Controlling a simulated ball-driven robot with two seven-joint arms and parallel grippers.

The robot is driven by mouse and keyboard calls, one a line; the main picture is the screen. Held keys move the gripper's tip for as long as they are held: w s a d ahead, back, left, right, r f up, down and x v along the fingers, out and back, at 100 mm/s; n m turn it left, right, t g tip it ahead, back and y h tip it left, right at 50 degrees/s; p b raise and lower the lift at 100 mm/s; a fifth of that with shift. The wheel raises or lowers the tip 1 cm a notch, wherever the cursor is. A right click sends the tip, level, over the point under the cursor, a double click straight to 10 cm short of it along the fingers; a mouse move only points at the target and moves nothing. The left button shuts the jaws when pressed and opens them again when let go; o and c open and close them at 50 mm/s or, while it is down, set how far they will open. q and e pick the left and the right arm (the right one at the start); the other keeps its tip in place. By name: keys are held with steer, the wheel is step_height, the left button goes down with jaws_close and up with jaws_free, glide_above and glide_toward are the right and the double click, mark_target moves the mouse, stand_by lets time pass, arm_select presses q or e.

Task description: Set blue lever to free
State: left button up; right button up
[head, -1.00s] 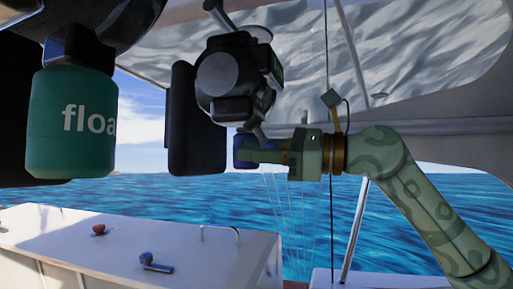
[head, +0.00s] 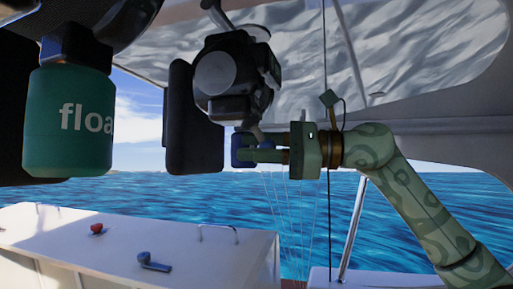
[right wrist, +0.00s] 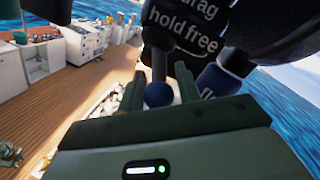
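The blue lever shows in the right wrist view as a blue ball knob (right wrist: 158,94) on a grey stem, below a black housing (right wrist: 200,30) with the words "drag", "hold" and "free". My right gripper (right wrist: 157,92) has its two green fingers apart, one on each side of the knob; I cannot tell whether they touch it. In the head view the right gripper (head: 262,149) reaches in from the right, under the black device (head: 232,80). The grey stem shows there, but the fingers hide most of the knob. My left gripper is not in view.
A green float (head: 70,120) hangs at the left of the head view. A blue float (right wrist: 220,77) hangs right of the knob in the wrist view. A white hatch box (head: 215,262) below carries a red knob (head: 96,228) and another blue handle (head: 152,263). Thin lines hang near the gripper.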

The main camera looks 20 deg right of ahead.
steer(key=shift+o, duration=0.8)
steer(key=shift+s+d+f+b, duration=0.15)
steer(key=shift+d+b, duration=0.2)
steer(key=shift+d, duration=0.15)
steer(key=b+v, duration=0.4)
steer(key=v, duration=1.1)
steer(key=shift+d, duration=0.2)
